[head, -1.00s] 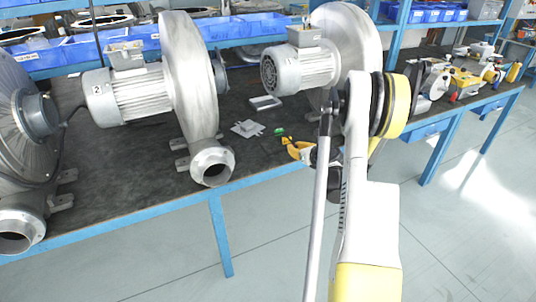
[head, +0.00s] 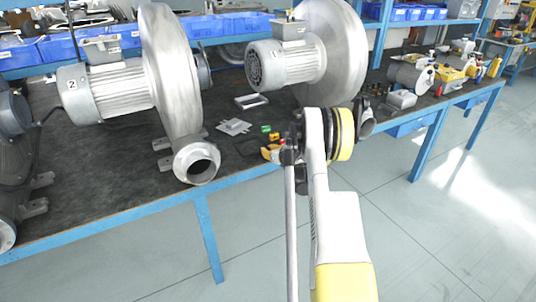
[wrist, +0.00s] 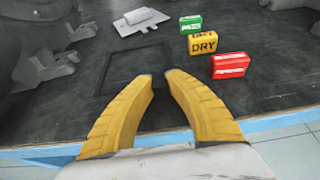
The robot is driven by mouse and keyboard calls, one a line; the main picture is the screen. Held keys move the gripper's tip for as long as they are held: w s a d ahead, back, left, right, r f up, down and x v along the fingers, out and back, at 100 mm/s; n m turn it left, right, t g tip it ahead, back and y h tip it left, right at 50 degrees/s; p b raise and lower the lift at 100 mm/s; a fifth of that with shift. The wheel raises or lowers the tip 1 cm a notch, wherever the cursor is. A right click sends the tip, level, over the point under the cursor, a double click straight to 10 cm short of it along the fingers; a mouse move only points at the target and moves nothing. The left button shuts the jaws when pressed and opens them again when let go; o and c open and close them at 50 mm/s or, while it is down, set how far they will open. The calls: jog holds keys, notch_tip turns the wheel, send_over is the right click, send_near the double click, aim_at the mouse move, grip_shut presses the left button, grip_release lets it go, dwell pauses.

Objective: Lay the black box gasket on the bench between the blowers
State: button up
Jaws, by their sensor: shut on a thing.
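The black box gasket (wrist: 106,72) is a thin, dark square frame, hard to make out against the dark bench top. In the wrist view it extends ahead and left of my yellow fingertips (wrist: 160,82). My gripper (head: 270,153) is shut on its near right part, low over the bench (head: 110,165) near the front edge. The gasket looks flat, at or just above the surface; I cannot tell whether it touches. A silver blower marked 2 (head: 172,85) stands to the left and another blower (head: 335,55) stands behind to the right.
Green (wrist: 190,23), yellow DRY (wrist: 202,43) and red (wrist: 230,66) blocks lie right of the gasket. A grey plate (wrist: 140,20) lies beyond it. An open metal frame (head: 252,101) is farther back. Blue bins (head: 230,25) line the back.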

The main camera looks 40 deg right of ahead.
jog(key=o, duration=0.8)
jog(key=shift+f, duration=0.1)
